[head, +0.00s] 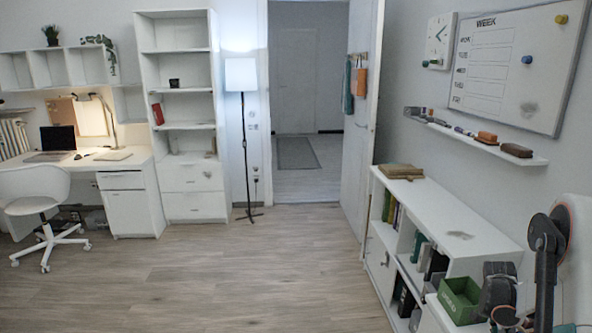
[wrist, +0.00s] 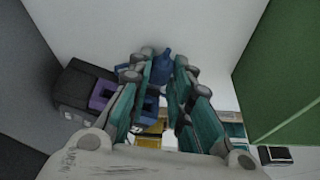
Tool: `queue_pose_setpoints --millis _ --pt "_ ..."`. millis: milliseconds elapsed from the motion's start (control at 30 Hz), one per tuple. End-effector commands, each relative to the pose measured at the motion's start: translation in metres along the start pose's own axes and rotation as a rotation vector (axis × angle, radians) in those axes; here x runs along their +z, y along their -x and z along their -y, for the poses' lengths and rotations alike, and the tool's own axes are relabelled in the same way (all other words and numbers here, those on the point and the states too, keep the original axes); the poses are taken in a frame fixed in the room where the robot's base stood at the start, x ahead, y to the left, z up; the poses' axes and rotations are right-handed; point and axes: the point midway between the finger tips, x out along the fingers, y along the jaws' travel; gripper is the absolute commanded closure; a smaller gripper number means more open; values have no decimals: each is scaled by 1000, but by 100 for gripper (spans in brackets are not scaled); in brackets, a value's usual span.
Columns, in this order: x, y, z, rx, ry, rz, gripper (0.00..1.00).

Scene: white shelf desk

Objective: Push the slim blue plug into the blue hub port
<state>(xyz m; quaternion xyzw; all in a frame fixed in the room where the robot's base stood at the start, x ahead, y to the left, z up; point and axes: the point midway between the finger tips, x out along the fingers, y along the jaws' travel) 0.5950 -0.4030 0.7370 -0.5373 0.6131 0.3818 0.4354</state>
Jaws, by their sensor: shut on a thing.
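In the wrist view my gripper (wrist: 164,75) has its teal-padded fingers on either side of a slim blue plug (wrist: 163,67), which it holds at the fingertips. A dark hub (wrist: 82,86) lies to the left and runs behind the fingers. Its purple port (wrist: 102,95) shows left of the left finger. A blue part that looks like the blue port (wrist: 150,104) shows between the fingers, and a yellow one (wrist: 153,127) below it. The fingers partly hide these. I cannot tell whether the plug touches the blue port. In the head view my gripper (head: 503,318) is low at the right.
A green box (head: 460,298) stands on the white shelf (head: 462,240), just left of my gripper. Its green wall (wrist: 285,75) fills the right of the wrist view. A small dark item (wrist: 275,156) lies at the lower right.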

Motion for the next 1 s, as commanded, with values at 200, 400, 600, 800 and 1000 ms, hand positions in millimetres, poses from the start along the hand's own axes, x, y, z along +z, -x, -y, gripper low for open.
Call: queue_pose_setpoints --millis 200,400,600,800,1000 --pt "4 3 0 0 1 0 100" --pt "8 6 0 0 1 0 100" --pt "12 8 0 0 0 0 100" --pt "16 10 0 0 0 0 100" --pt "19 13 0 0 1 0 100"
